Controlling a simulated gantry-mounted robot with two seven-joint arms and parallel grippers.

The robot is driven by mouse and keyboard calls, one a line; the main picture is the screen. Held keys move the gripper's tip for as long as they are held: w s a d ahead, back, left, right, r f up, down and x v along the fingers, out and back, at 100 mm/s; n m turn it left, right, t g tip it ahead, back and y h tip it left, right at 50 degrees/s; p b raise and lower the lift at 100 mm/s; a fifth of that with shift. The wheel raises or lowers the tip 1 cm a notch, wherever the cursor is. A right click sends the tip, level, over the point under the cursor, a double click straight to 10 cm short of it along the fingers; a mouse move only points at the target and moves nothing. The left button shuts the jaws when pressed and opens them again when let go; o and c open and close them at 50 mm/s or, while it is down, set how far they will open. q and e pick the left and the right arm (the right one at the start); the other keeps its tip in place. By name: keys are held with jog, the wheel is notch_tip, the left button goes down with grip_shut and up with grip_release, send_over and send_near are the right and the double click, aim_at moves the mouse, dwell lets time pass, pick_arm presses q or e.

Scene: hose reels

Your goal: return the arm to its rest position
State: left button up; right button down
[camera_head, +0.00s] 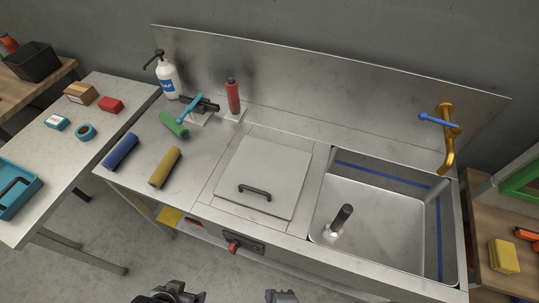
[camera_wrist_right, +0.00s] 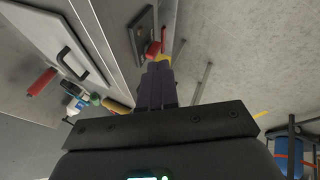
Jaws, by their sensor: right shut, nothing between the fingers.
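My right gripper (camera_head: 281,296) shows at the bottom edge of the head view, in front of the counter and apart from it. In the right wrist view its dark fingers (camera_wrist_right: 158,86) are together, with nothing between them. Part of my left gripper (camera_head: 170,292) shows at the bottom edge of the head view, to the left of the right one. Most of it is cut off, so its fingers are not clear.
The steel counter (camera_head: 205,205) carries a lidded panel (camera_head: 262,165), a sink (camera_head: 378,210) and a red valve knob (camera_head: 233,247) at its front. Open floor (camera_head: 70,265) lies in front.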

jog(key=d+f+m+g+h, duration=0.2)
jog(key=d+m+h, duration=0.1)
jog(key=d+m, duration=1.5)
pick_arm(q)
notch_tip(320, 180, up, 30)
jog(key=p, duration=3)
pick_arm(e)
jog(key=w+d+r+n, duration=0.1)
jog(key=d+r+n, duration=0.2)
jog(key=r, duration=2.7)
pick_arm(q)
notch_tip(320, 180, down, 58)
jog(key=b, duration=5.8)
jog(key=shift+w+a, duration=0.15)
jog(key=shift+w, duration=0.05)
pick_arm(e)
notch_tip(320, 180, down, 58)
jog(key=shift+f, duration=0.25)
pick_arm(q)
jog(key=shift+r, duration=0.15)
jog(key=shift+c, duration=0.3)
